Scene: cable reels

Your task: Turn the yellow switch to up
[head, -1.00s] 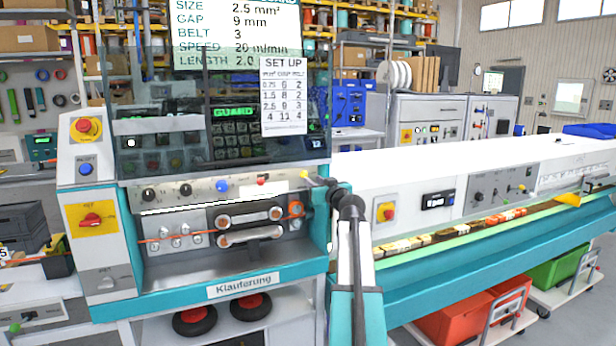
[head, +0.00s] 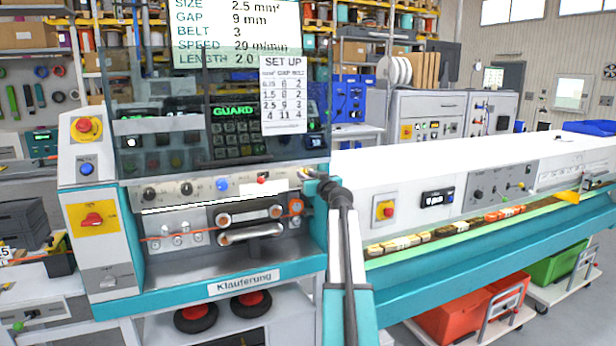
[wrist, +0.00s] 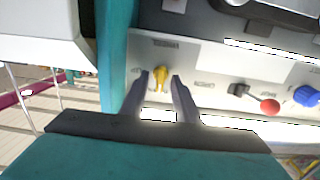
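The yellow switch (wrist: 161,76) is a small handle on the machine's light control panel. In the wrist view it shows between the two tips of my gripper (wrist: 161,79). The dark fingers are apart, one on each side of it, with a visible gap to each. I cannot tell how far the tips are from the panel in depth. In the head view my gripper (head: 314,178) is at the right end of the knob row and largely hides the switch.
Beside the switch on the panel are a red-tipped lever (wrist: 269,106) and a blue knob (wrist: 306,96). A clear guard (head: 160,150) hangs above the knob row. A teal machine post (wrist: 117,60) stands close to my fingers. A long conveyor (head: 470,240) lies to the right.

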